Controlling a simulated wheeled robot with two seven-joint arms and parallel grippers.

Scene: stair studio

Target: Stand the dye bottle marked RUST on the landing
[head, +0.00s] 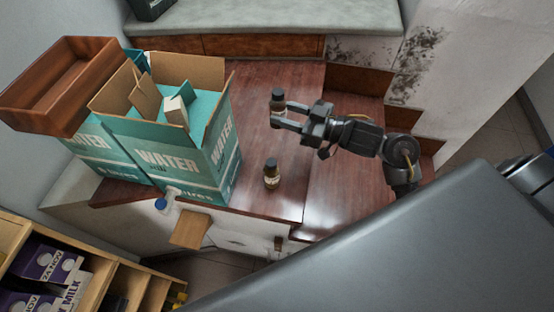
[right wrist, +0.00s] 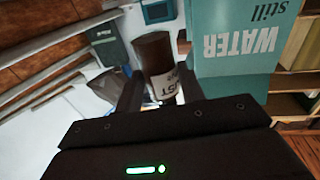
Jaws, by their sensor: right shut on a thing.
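A small dark bottle with a brown cap (head: 278,98) is held upright between the fingers of my right gripper (head: 284,114), over the reddish-brown wooden landing (head: 290,205). In the right wrist view the held bottle (right wrist: 155,55) has a pale label whose visible letters end in "ST"; the rest is hidden. My right gripper (right wrist: 160,92) is shut on it. From the head view I cannot tell whether its base touches the wood. A second dark bottle with a pale label (head: 271,174) stands upright nearer the front edge; its marking is too small to read. My left gripper is not in view.
Teal WATER cartons (head: 185,158), one open, stand left of the bottles, with a brown wooden tray (head: 60,85) on top. Wooden steps (head: 360,80) lie at the right. A blue-capped spray bottle (head: 165,200) is at the front left. Bare wood surrounds the standing bottle.

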